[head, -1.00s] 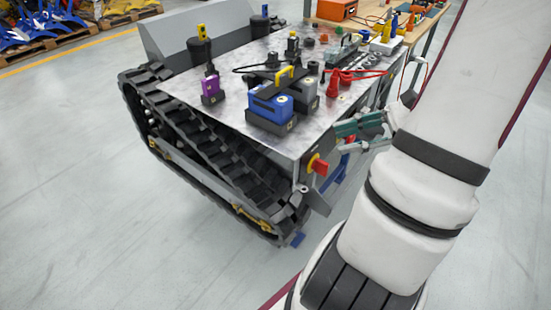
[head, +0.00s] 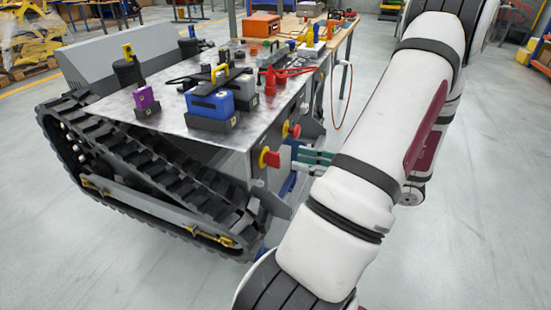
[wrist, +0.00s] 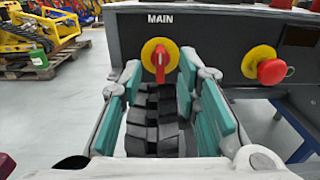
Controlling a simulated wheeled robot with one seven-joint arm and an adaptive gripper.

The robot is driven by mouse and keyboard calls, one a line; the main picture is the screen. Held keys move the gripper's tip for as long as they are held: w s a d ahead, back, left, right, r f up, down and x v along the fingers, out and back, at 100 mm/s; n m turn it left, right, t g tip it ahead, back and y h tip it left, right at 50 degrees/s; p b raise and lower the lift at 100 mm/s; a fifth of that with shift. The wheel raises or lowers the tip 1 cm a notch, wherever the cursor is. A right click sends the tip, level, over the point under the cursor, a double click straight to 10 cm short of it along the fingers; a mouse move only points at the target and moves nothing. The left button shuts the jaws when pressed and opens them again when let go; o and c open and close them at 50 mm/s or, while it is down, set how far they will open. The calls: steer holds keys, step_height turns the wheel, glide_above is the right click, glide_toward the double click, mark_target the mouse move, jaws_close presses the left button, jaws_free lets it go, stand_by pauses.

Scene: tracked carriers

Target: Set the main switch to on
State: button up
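The main switch (wrist: 160,60) is a red rotary handle on a round yellow plate, under the word MAIN on a dark panel. Its handle stands upright in the wrist view. In the head view the switch (head: 268,157) is on the near part of the carrier's end face. My gripper (wrist: 160,78) is open and empty, its teal fingers pointing at the panel. The switch shows between the fingertips but appears to lie beyond them, untouched. In the head view the teal fingers (head: 315,157) are partly hidden by my arm.
A red mushroom button (wrist: 271,71) on a yellow plate sticks out right of the switch. The tracked carrier (head: 150,180) bears a blue battery (head: 210,104) and other parts on top. A workbench (head: 340,38) stands behind. Floor on the near side is clear.

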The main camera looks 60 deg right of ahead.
mark_target(277, 153)
steer(key=w, duration=0.2)
steer(key=w+b, duration=0.1)
steer(key=w, duration=0.4)
steer(key=shift+w+a+b, duration=0.25)
steer(key=shift+w+b, duration=0.05)
steer(key=shift+b, duration=0.05)
jaws_close()
